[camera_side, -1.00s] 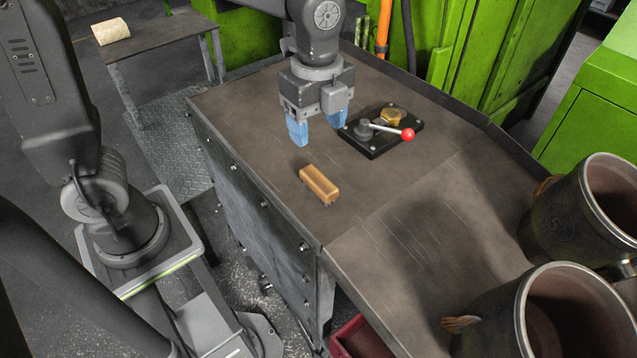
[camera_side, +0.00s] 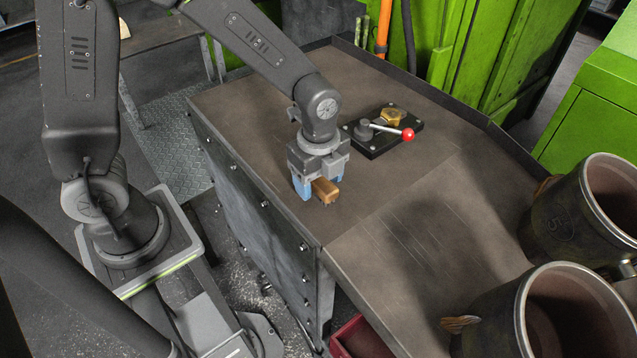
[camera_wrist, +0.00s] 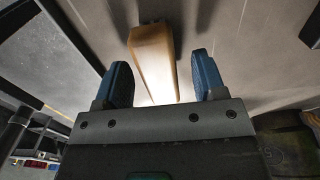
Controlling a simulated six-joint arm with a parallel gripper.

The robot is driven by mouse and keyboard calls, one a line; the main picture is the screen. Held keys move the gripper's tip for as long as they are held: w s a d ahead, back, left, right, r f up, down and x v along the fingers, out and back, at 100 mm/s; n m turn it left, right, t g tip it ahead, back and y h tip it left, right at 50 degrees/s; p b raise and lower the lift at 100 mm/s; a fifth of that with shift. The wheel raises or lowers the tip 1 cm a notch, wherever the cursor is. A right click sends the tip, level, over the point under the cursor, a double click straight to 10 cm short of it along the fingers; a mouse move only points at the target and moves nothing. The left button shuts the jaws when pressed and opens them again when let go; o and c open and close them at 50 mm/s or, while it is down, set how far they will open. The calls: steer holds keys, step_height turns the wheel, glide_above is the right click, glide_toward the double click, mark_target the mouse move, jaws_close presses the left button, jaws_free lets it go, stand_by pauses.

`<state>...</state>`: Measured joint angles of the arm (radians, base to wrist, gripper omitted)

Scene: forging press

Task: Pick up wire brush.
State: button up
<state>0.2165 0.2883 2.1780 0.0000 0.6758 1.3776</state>
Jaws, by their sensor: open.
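The wire brush has a wooden block (camera_side: 326,192) and lies on the metal table top (camera_side: 390,215) near its front edge. My gripper (camera_side: 318,188) is down at the brush, its blue fingers on either side of the block. In the wrist view the brush (camera_wrist: 152,55) shows between and beyond the two blue fingertips of my gripper (camera_wrist: 161,80), with a gap on each side. The jaws are open. The fingers and gripper body hide part of the brush in the side view.
A black lever box (camera_side: 385,140) with a red knob stands behind the gripper. Two large dark cylindrical containers (camera_side: 570,235) (camera_side: 545,315) stand at the right. A green machine (camera_side: 480,50) is at the back. The table between brush and containers is clear.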

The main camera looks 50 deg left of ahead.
steer(key=shift+f, duration=0.45)
stand_by(0.5)
steer(key=shift+c, duration=0.3)
steer(key=c, duration=1)
steer(key=shift+r, duration=0.1)
steer(key=shift+r, duration=0.6)
step_height(320, 180, up, 3)
steer(key=a+r, duration=0.2)
steer(key=a, duration=0.2)
steer(key=s+a+r, duration=0.1)
steer(key=a+r, duration=0.1)
steer(key=a, duration=0.1)
steer(key=s+a+r, duration=0.1)
steer(key=a+r, duration=0.2)
steer(key=a, duration=0.1)
steer(key=shift+s+a+r, duration=0.1)
steer(key=shift+a, duration=0.2)
